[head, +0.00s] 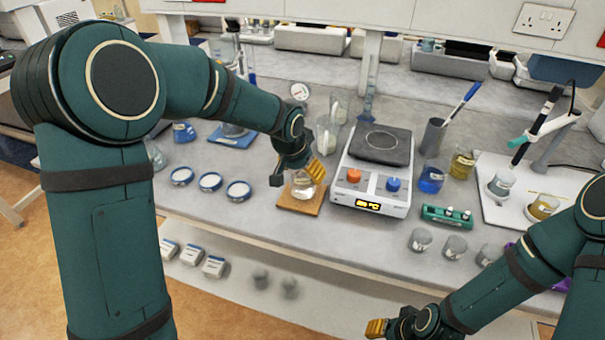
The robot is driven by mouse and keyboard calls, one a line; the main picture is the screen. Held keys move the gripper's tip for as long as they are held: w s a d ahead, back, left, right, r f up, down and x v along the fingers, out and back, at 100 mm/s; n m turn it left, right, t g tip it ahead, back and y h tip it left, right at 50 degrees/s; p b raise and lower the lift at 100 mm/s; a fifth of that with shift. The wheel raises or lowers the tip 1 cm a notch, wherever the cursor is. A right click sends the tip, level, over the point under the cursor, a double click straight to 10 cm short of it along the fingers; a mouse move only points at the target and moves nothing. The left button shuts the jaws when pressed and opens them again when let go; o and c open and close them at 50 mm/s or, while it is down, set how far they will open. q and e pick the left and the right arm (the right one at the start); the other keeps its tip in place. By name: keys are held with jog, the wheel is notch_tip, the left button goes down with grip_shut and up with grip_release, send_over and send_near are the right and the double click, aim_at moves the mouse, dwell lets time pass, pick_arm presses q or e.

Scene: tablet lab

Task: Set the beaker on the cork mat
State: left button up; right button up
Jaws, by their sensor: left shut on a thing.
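The cork mat (286,203) is a tan square on the bench, left of the hotplate. The beaker (303,190) is small and clear, and shows upright over the mat. My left gripper (298,178) comes down from above and is shut on the beaker, with a yellow fingertip on its right side. The gripper hides the beaker's upper part. I cannot tell whether the beaker's base touches the mat. My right gripper (378,328) is at the bottom edge, low in front of the bench; one yellow fingertip shows, and its opening cannot be made out.
The hotplate (352,180), with orange and blue knobs, stands close right of the mat. Several petri dishes (210,182) lie to the left. A glass flask (326,135) stands just behind. A green rack (447,216) and several small beakers (420,240) are at the right front.

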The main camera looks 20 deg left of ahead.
pick_arm(q)
jog(key=shift+f, duration=0.35)
jog(key=o, duration=1.3)
jog(key=shift+f, duration=0.15)
jog(key=shift+c, duration=0.2)
jog(key=shift+s+r, duration=0.1)
jog(key=shift+r, duration=0.4)
jog(key=p+v, duration=0.2)
jog(key=v, duration=0.9)
jog(key=shift+s+a, duration=0.1)
jog(key=shift+s, duration=0.05)
